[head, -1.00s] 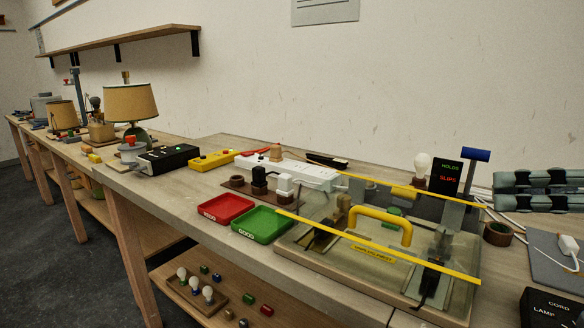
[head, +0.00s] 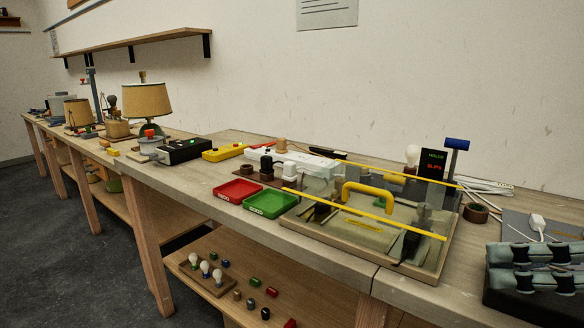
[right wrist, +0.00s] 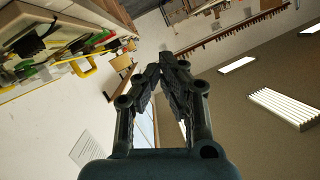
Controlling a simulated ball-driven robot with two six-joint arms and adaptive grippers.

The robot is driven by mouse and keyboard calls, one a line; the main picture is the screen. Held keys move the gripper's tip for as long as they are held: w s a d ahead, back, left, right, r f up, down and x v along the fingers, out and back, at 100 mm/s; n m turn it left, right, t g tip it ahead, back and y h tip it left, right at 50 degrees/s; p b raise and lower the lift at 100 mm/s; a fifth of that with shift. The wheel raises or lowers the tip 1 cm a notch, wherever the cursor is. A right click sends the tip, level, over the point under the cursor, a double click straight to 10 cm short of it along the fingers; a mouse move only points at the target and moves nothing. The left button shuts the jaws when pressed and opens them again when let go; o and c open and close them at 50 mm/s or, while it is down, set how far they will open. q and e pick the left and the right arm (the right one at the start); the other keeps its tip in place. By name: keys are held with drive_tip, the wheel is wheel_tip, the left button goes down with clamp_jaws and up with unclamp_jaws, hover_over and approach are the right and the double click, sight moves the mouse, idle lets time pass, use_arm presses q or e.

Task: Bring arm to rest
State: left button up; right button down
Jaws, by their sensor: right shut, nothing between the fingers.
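My right gripper (head: 535,265) shows at the lower right edge of the head view, over the right end of the bench and clear of the fixture. Only part of it is in that picture. In the right wrist view its fingers (right wrist: 166,66) come together at the tips with nothing between them. That view looks past the fingers at the wall, the ceiling and a tilted bench. My left gripper is in neither view.
The wooden bench (head: 330,245) carries a fixture with a clear cover and yellow handle (head: 370,198), a red tray (head: 237,190), a green tray (head: 270,204) and a lamp (head: 146,100). The floor at left is clear.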

drive_tip(key=s+a+f+g+h, duration=0.1)
drive_tip(key=s+a+f+h, duration=0.2)
drive_tip(key=f, duration=0.4)
drive_tip(key=s+a+f+g+h, duration=0.1)
drive_tip(key=s+f+h, duration=0.2)
drive_tip(key=s+f, duration=0.3)
drive_tip(key=s+d+f+m+h, duration=0.5)
drive_tip(key=d+m+h, duration=0.3)
wheel_tip(320, 180, down, 25)
drive_tip(key=s+d+g, duration=0.2)
drive_tip(key=d, duration=0.1)
drive_tip(key=s+f+g, duration=0.1)
drive_tip(key=s+f, duration=1.5)
drive_tip(key=s, duration=0.1)
drive_tip(key=shift+s+d+f+b, duration=0.25)
drive_tip(key=shift+f+b, duration=0.05)
drive_tip(key=shift+f, duration=0.05)
